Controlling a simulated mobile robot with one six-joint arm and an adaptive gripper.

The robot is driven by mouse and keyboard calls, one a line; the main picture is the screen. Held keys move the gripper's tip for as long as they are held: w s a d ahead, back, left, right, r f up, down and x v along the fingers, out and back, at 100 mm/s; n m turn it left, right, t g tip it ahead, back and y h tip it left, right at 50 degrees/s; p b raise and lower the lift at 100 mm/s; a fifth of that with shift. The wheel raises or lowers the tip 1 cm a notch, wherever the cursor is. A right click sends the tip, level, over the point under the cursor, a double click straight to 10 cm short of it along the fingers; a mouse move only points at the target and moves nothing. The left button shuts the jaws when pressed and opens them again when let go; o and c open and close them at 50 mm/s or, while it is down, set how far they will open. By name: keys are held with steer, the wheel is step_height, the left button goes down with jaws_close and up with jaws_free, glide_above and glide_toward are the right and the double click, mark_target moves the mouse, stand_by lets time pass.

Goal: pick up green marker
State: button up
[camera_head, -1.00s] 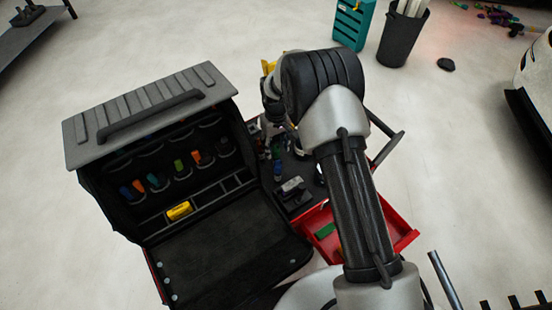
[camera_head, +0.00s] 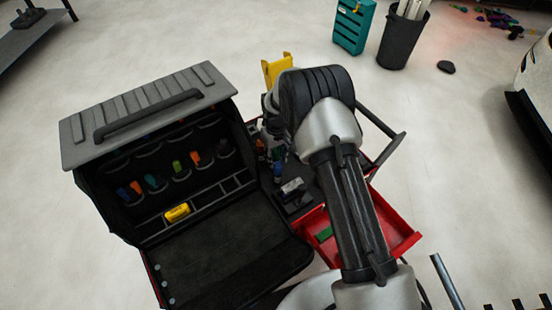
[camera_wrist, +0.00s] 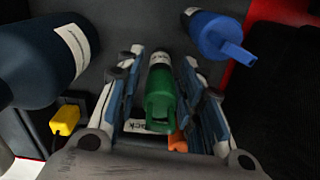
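The green marker (camera_wrist: 160,92) is in the middle of the wrist view, cap end towards me, with a white label behind the cap. My gripper (camera_wrist: 162,75) is open, with one finger on each side of the marker and a narrow gap showing on both sides. Whether either finger touches it cannot be told. In the head view my arm hides the gripper and I cannot make out the marker.
A blue marker (camera_wrist: 222,38) lies right of the fingers, and a dark blue bottle (camera_wrist: 40,60) stands close on the left. A yellow object (camera_wrist: 66,118) and an orange one (camera_wrist: 177,140) are near.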

steer(key=c, duration=0.7)
